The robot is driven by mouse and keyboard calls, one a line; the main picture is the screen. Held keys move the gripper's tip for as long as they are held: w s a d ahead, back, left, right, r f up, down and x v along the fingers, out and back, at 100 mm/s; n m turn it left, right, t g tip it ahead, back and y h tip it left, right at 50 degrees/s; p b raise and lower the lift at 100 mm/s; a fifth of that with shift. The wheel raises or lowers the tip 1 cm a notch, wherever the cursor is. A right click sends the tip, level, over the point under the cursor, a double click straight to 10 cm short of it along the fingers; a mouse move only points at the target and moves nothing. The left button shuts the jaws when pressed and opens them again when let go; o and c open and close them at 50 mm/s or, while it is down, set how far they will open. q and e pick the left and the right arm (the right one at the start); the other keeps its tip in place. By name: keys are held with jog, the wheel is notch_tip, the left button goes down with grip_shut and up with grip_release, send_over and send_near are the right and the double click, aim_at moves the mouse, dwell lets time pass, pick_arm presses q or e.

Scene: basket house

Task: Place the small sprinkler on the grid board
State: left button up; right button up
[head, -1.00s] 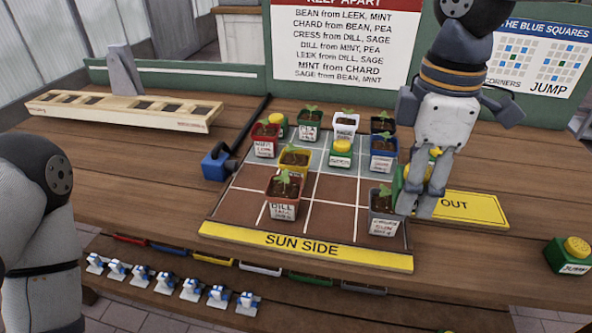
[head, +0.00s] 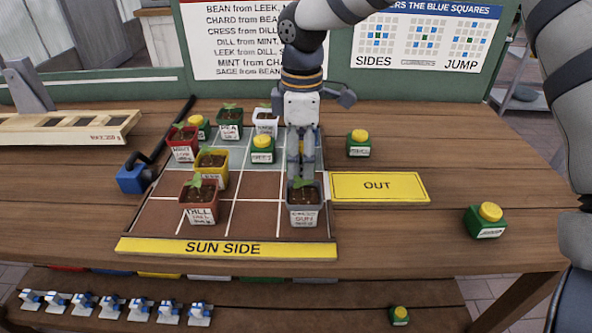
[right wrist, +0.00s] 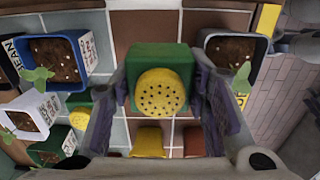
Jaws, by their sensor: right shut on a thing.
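My right gripper (head: 300,172) is over the right part of the grid board (head: 255,215), behind the grey pot at the front right. In the right wrist view its fingers stand on either side of a small green sprinkler (right wrist: 160,88) with a round yellow dotted top, and it is shut on it. In the head view the fingers hide this sprinkler. Other green-and-yellow sprinklers stand on the board (head: 262,149), at its back left (head: 197,126), behind the OUT plate (head: 359,143) and at the table's right (head: 487,220). My left gripper is out of view.
Potted seedlings occupy several squares, including a red-brown pot (head: 199,203), a yellow pot (head: 211,167) and the grey pot (head: 303,212). A yellow OUT plate (head: 405,187) lies right of the board. A blue block (head: 131,179) sits left of it. Front middle squares look bare.

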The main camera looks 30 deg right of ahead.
jog(key=shift+w+d+f, duration=0.25)
jog(key=shift+d+f, duration=0.05)
jog(key=shift+f, duration=0.2)
jog(key=shift+w+d+f, duration=0.25)
jog(key=shift+f, duration=0.25)
jog(key=f, duration=0.3)
jog(key=shift+w+d+f, duration=0.15)
jog(key=shift+d+f, duration=0.1)
jog(key=shift+f, duration=0.05)
jog(key=o, duration=1.3)
jog(key=shift+f, duration=0.1)
jog(key=shift+c, duration=0.2)
notch_tip(320, 180, up, 12)
jog(key=shift+r, duration=0.15)
